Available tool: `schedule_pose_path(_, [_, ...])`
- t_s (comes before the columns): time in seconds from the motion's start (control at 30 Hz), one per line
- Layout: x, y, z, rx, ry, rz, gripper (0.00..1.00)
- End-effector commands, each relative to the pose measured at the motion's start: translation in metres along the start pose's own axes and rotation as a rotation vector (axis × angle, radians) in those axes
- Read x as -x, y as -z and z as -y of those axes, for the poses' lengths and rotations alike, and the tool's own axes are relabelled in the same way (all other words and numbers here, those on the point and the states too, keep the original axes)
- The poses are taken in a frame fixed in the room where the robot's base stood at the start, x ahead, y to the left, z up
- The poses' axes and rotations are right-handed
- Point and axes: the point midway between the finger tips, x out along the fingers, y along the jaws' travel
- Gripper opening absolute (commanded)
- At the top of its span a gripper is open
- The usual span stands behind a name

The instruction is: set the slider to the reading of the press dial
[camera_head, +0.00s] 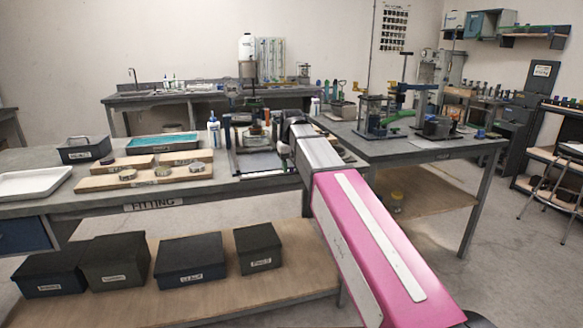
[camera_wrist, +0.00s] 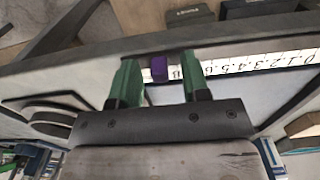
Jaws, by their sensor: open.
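In the wrist view, a small purple slider knob (camera_wrist: 158,69) stands at the left part of a white scale strip (camera_wrist: 250,66) with black numbers. The numbers rise from 0 at the right to about 8 beside the knob; my finger hides some. My gripper (camera_wrist: 159,82) is open, with one green finger on each side of the knob and visible gaps between. In the head view my pink and grey arm reaches to the bench (camera_head: 236,188), and the gripper and slider are not clearly seen. A press-like frame (camera_head: 374,112) stands on the right table; no dial can be read.
Wooden boards with round pieces (camera_head: 163,170), a teal tray (camera_head: 162,143), a white tray (camera_head: 32,182) and a dark box (camera_head: 86,149) are on the bench left of my arm. Several dark boxes (camera_head: 192,261) sit on the lower shelf. Open floor separates the tables.

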Motion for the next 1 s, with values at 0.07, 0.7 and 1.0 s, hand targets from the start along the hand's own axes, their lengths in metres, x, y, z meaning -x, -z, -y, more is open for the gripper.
schedule_pose_path(0.07, [0.0,0.0,0.0,0.0,0.0,0.0,0.43])
schedule_pose_path(0.7, [0.0,0.0,0.029,0.003,0.001,0.0,0.0])
schedule_pose_path(1.0, [0.0,0.0,0.071,0.001,0.0,0.0,0.0])
